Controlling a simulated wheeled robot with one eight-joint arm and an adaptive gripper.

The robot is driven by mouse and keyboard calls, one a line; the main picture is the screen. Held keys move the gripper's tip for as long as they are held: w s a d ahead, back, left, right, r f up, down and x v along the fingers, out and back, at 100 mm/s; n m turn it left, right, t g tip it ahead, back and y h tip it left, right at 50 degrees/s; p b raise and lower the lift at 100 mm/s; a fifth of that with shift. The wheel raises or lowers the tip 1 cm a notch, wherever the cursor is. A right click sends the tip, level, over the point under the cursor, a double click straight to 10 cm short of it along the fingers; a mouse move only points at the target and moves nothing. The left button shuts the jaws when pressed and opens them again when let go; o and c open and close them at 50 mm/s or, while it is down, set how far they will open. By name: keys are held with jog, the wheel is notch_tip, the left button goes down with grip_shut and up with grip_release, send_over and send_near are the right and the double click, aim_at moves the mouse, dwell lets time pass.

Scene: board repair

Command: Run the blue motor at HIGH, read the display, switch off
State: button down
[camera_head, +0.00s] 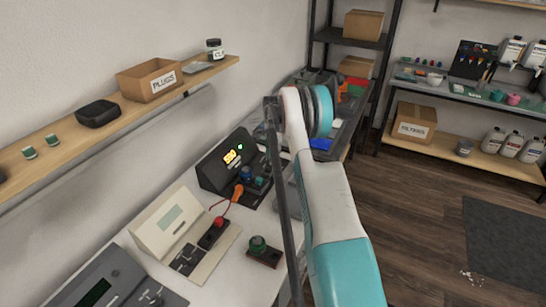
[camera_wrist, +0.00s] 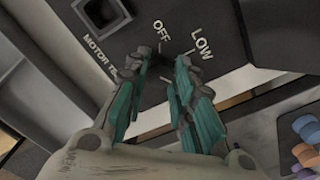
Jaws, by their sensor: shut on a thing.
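In the wrist view, my gripper (camera_wrist: 163,60) has its teal fingers against a dark panel (camera_wrist: 215,20) lettered OFF, LOW and "MOTOR T…". The fingers are closed on a small dark part, apparently the selector knob, between and below OFF and LOW; its shape and setting are mostly hidden. In the head view, a dark unit (camera_head: 208,172) on the bench shows a lit yellow display (camera_head: 231,156), too small to read surely, and a green light (camera_head: 240,147). A blue part (camera_head: 246,173), possibly the blue motor, is in front of it. My gripper is not discernible there.
A cream meter (camera_head: 155,228) with a red plug (camera_head: 219,221) stands nearer on the bench. A green round part on a dark base (camera_head: 264,255) lies right of it. A wall shelf (camera_head: 105,128) carries a PLUGS box (camera_head: 150,80).

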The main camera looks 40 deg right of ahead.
jog(key=shift+n, duration=0.3)
jog(key=n, duration=0.5)
jog(key=shift+n, duration=0.3)
jog(key=n, duration=0.5)
jog(key=shift+n, duration=0.3)
jog(key=n, duration=1.1)
jog(key=shift+n, duration=0.4)
jog(key=c, duration=1.3)
grip_release()
jog(key=shift+c, duration=0.2)
